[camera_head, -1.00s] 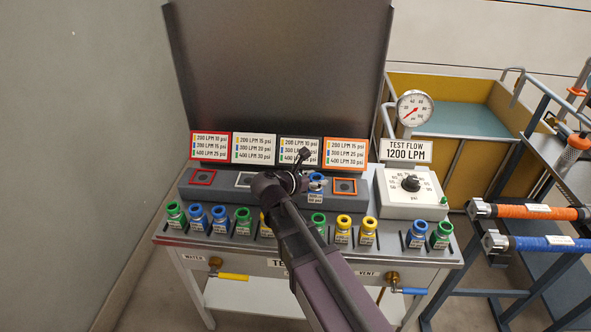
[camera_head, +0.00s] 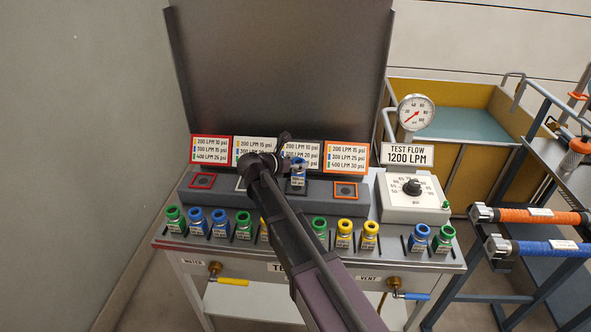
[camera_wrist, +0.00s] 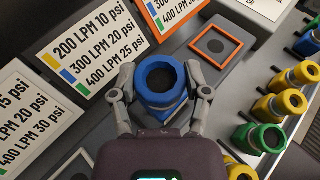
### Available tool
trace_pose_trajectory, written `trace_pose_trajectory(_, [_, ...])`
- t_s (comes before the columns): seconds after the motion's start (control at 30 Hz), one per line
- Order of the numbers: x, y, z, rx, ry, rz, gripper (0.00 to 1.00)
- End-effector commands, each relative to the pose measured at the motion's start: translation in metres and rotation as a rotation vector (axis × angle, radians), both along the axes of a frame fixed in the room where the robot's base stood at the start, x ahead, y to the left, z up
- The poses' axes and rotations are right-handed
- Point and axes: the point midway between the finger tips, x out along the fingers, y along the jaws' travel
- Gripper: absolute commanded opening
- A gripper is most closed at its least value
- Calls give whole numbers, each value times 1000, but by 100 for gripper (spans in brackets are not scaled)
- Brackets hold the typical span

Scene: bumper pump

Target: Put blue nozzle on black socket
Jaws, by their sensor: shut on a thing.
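The blue nozzle (camera_head: 298,172) has a blue ring top and a pale label and is roughly upright. My gripper (camera_wrist: 162,92) is shut on it, with one finger on each side in the wrist view, where the blue nozzle (camera_wrist: 161,74) is seen from above. The black socket (camera_head: 297,188) is on the grey raised block, left of the orange-framed socket. The nozzle stands over it in the head view and covers most of it. I cannot tell whether they touch. In the wrist view the black socket is hidden under the nozzle and gripper.
The orange-framed socket (camera_head: 346,190) and red-framed socket (camera_head: 202,181) are empty. A row of green, blue and yellow nozzles stands along the bench front, including a green one (camera_head: 319,222). Sign cards (camera_head: 347,157) stand close behind the block. A dial box (camera_head: 412,197) is at right.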

Motion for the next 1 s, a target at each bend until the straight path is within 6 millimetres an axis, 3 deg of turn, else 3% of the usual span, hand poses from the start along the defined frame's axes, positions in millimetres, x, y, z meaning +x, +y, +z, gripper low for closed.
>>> trace_pose_trajectory(0.33, [14,7,-2,-1,0,-1,0])
trace_pose_trajectory(0.7, [12,5,-33,-1,0,-1,0])
trace_pose_trajectory(1.0, [12,5,-36,-1,-1,-2,0])
